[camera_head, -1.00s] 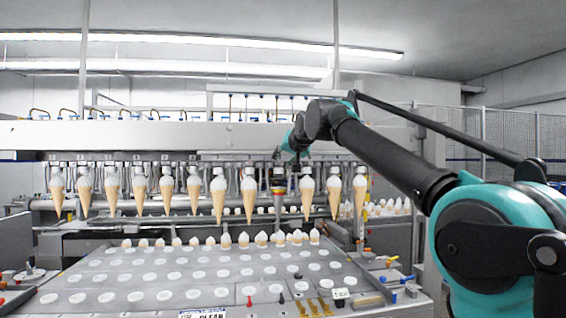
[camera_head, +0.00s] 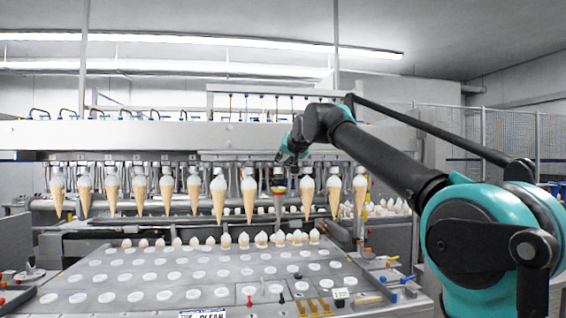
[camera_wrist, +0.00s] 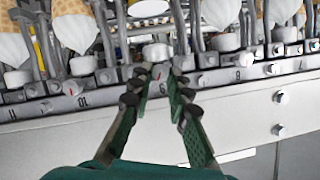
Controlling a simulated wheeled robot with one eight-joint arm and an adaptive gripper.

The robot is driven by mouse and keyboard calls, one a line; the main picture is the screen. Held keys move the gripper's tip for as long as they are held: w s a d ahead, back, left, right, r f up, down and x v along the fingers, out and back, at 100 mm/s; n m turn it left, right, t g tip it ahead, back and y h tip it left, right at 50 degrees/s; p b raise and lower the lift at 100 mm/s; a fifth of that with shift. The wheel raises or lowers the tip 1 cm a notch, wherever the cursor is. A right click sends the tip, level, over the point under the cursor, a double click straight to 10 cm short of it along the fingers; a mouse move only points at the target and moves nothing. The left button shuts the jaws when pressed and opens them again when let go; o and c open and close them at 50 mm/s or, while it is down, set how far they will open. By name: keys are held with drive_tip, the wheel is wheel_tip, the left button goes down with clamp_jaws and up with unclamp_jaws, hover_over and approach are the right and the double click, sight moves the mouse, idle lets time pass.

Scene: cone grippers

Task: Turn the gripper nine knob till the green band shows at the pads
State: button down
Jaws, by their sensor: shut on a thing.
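The gripper nine knob (camera_wrist: 160,74) sits on the machine's rail above the number 9 in the wrist view. My gripper (camera_wrist: 159,78) has its two dark fingertips on either side of this knob and is shut on it. The fingers cover parts of the knob's sides. In the head view, my gripper (camera_head: 287,157) is at the front of the rail, above the ninth station. A banded piece (camera_head: 278,188) hangs there in place of a cone, with red and yellow tones. It is too small to tell whether green shows at the pads.
Cones (camera_head: 307,192) hang at the neighbouring stations on both sides, close to my gripper. Neighbouring knobs (camera_wrist: 72,87) stand along the rail. A perforated tray table (camera_head: 190,275) lies in front, with a row of white-topped pieces (camera_head: 261,239) at its back.

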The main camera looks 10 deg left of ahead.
drive_tip(key=shift+a, duration=0.1)
drive_tip(key=shift+a+n+h, duration=0.1)
drive_tip(key=shift+n+h, duration=0.7)
drive_tip(key=shift+n, duration=0.4)
drive_tip(key=c, duration=1.4)
unclamp_jaws()
drive_tip(key=shift+s+r, duration=0.1)
drive_tip(key=shift+s, duration=0.05)
drive_tip(key=v, duration=1.1)
drive_tip(key=shift+s, duration=0.4)
